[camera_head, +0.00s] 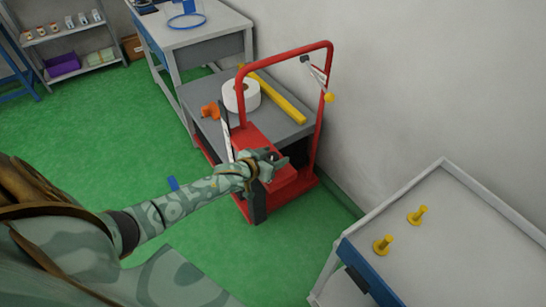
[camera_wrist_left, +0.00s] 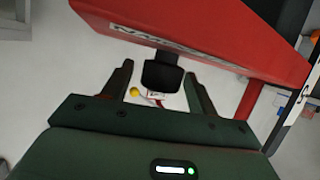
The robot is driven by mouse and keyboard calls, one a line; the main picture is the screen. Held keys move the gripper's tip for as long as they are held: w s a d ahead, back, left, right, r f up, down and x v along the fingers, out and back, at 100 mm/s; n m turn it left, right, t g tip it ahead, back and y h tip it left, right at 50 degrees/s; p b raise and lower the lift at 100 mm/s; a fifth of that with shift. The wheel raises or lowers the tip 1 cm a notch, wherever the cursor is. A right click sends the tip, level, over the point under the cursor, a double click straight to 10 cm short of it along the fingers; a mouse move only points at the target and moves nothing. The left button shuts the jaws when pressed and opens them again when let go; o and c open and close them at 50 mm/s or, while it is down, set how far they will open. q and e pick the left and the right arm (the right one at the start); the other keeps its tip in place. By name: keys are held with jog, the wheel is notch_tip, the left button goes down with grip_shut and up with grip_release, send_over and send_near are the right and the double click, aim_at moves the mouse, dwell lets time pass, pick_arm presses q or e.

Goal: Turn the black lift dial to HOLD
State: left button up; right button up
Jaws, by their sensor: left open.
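The black dial (camera_wrist_left: 162,72) sticks out from the red panel (camera_wrist_left: 240,48) of the lift in the left wrist view. White lettering runs along the panel, and I cannot read a HOLD mark. My left gripper (camera_wrist_left: 160,92) is open, with one finger on each side of the dial and gaps visible on both sides. In the head view my left gripper (camera_head: 276,160) is at the red column of the lift cart (camera_head: 322,120). The dial cannot be made out clearly there. My right gripper is not in view.
The lift's grey platform carries a white roll (camera_head: 241,96), a yellow bar (camera_head: 280,100) and an orange item (camera_head: 210,111). A yellow-knobbed lever (camera_head: 329,97) hangs at the red frame. A white-topped table (camera_head: 470,240) with yellow pegs stands front right. Green floor is free at left.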

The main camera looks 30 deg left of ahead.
pick_arm(q)
jog(key=c, duration=1)
